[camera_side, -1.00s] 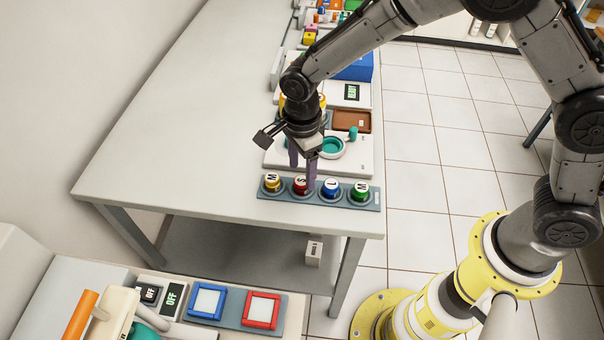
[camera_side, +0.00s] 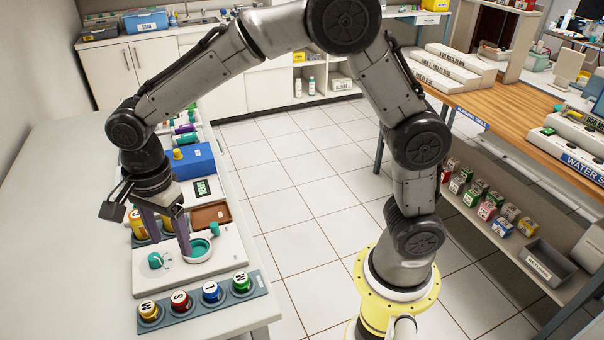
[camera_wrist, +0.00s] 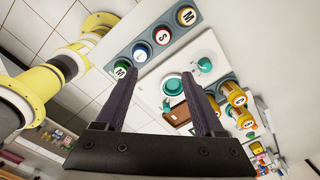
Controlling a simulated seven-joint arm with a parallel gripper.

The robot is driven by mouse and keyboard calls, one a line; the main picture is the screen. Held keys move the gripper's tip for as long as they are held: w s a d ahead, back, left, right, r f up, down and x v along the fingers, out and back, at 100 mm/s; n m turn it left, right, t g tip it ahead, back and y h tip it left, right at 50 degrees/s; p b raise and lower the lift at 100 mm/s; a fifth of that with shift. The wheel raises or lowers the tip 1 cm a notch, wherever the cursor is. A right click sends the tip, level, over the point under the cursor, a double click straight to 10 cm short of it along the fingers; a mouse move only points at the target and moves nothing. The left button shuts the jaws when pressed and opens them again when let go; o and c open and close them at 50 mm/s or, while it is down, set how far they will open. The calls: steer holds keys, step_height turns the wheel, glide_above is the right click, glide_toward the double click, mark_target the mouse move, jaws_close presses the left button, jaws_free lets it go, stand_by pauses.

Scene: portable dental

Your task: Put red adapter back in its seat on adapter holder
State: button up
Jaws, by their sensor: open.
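The red adapter (camera_side: 180,300), with a white top marked S, sits upright in the grey-blue adapter holder (camera_side: 166,321) between the yellow adapter (camera_side: 149,310) and the blue adapter (camera_side: 211,291). The green adapter (camera_side: 242,282) sits at the right end. The red adapter also shows in the holder in the wrist view (camera_wrist: 162,36). My gripper (camera_side: 168,237) is open and empty, beyond the holder and over the white device, apart from the red adapter. In the wrist view, nothing is between its fingers (camera_wrist: 161,78).
The white device (camera_side: 225,259) with a teal bowl (camera_side: 199,250) and teal knob (camera_side: 156,261) stands behind the holder. Yellow cans (camera_side: 137,226), a brown tray (camera_side: 211,215) and a blue box (camera_side: 190,163) lie farther back. The table's left side is clear.

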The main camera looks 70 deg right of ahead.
steer(key=s+d+r+n+t, duration=0.4)
steer(key=s+d+r+n, duration=0.65)
steer(key=s+d, duration=0.35)
steer(key=s+d+f+n+t, duration=0.1)
steer(key=s+d+n, duration=0.2)
steer(key=s+n, duration=0.4)
steer(key=shift+s+d+f, duration=0.35)
steer(key=shift+s+f, duration=0.05)
steer(key=shift+s, duration=0.05)
